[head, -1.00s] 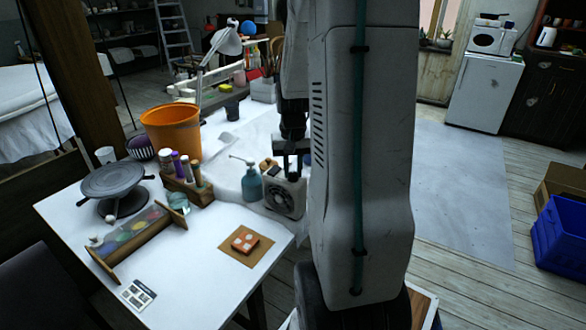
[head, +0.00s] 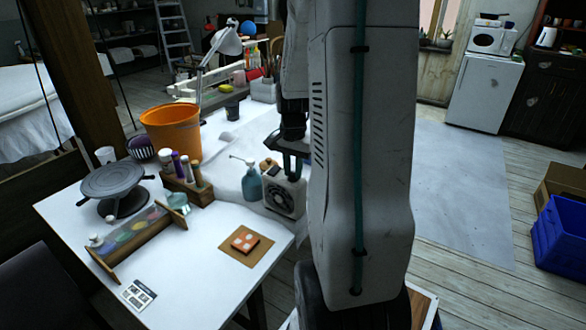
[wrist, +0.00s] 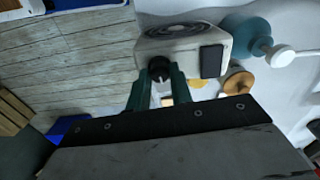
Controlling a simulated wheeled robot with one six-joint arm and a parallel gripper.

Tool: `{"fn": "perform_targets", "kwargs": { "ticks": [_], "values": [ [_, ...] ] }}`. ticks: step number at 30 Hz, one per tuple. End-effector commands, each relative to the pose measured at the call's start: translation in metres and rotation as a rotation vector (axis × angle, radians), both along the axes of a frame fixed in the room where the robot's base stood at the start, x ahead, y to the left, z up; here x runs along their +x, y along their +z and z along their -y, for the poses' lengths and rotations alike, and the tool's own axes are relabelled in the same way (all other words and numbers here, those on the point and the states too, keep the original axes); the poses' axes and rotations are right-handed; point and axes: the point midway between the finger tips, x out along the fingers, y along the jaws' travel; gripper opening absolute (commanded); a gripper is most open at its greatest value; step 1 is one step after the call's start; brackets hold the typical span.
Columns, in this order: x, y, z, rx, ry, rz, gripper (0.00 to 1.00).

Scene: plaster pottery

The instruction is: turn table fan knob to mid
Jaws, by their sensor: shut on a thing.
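The table fan (head: 284,196) is a small cream box with a dark round grille, standing near the right edge of the white-topped table. In the wrist view the fan (wrist: 212,37) shows a dark rectangular patch and a black round knob (wrist: 159,68). My gripper (wrist: 160,78) has its two green fingers on either side of the knob and is shut on it. In the head view my gripper (head: 292,158) is at the top of the fan, partly hidden by my arm. The knob is hidden in the head view, and its setting cannot be read.
A teal pump bottle (head: 251,184) stands close left of the fan. A wooden rack of bottles (head: 188,188), an orange bucket (head: 171,130) and a turntable (head: 112,180) stand further left. An orange item on a brown mat (head: 262,255) lies in front.

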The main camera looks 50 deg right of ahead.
Motion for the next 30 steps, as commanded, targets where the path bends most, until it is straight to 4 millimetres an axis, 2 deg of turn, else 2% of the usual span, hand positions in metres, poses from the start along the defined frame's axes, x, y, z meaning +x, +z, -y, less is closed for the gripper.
{"fn": "perform_targets", "kwargs": {
  "ticks": [14,15,17,26,30],
  "values": [
    [0.000,0.000,0.000,-0.001,-0.017,0.001,0.00],
    [0.000,0.000,0.000,-0.001,-0.017,0.001,0.27],
    [0.000,0.000,0.000,-0.001,-0.017,0.001,0.44],
    [0.000,0.001,0.000,-0.001,-0.017,0.001,0.44],
    [0.001,0.015,0.001,-0.003,-0.016,0.002,0.44]
  ]
}}
